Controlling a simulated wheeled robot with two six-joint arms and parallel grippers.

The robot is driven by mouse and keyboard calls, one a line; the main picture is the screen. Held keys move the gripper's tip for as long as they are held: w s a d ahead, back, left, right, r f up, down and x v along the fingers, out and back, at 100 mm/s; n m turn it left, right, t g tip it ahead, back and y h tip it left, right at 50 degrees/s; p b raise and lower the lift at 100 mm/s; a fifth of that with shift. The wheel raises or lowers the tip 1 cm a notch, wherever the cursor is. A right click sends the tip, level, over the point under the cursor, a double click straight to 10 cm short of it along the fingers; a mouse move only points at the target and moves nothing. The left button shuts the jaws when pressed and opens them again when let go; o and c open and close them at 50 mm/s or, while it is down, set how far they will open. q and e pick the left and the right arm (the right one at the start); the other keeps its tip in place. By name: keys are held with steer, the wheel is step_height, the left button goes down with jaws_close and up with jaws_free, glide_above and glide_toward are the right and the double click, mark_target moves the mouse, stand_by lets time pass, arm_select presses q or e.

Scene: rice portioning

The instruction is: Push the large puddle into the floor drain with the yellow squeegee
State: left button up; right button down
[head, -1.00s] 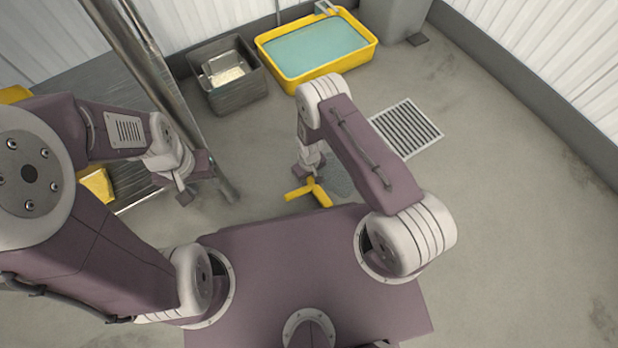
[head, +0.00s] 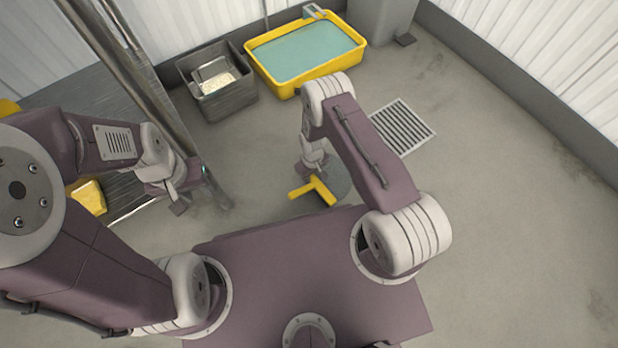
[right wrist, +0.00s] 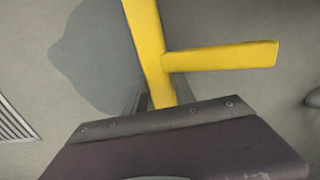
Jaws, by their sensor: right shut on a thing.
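The yellow squeegee (head: 323,190) is T-shaped and low over the floor in front of my body. It also shows in the right wrist view (right wrist: 148,40). My right gripper (head: 314,170) is shut on it; the fingers are mostly hidden. The grey puddle (head: 342,184) lies just right of the squeegee's bar, partly hidden by my right arm; the right wrist view shows it as a dark patch (right wrist: 92,60) beside the bar. The floor drain (head: 403,128), a slotted grate, is farther right and back, apart from the puddle. My left gripper (head: 192,190) looks open and empty at the left.
A yellow tub of greenish water (head: 365,42) and a grey metal bin (head: 228,100) stand at the back. A metal post (head: 150,80) and a steel platform are at the left, near my left arm. The floor right of the drain is clear.

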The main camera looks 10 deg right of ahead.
mark_target(336, 164)
steer(key=shift+d, duration=0.1)
steer(key=shift+w+d+b, duration=0.15)
steer(key=shift+w+d, duration=0.25)
steer(key=shift+d, duration=0.5)
steer(key=shift+w+d+b, duration=0.15)
steer(key=shift+w+d, duration=0.25)
steer(key=shift+d, duration=0.45)
steer(key=shift+w+d+b, duration=0.15)
steer(key=shift+w+d, duration=0.1)
steer(key=shift+d, duration=0.35)
steer(key=shift+w+d+b, duration=0.2)
steer(key=shift+w+d, duration=0.05)
steer(key=shift+d, duration=0.35)
steer(key=shift+w+d+b, duration=0.15)
steer(key=shift+w+d, duration=0.1)
steer(key=shift+d, duration=0.35)
steer(key=shift+w+d+b, duration=0.25)
steer(key=shift+d, duration=0.35)
steer(key=shift+w+d+b, duration=0.2)
steer(key=shift+w+d, duration=0.05)
steer(key=shift+d, duration=0.35)
steer(key=shift+w+d+b, duration=0.25)
steer(key=shift+d, duration=0.35)
steer(key=shift+f, duration=0.1)
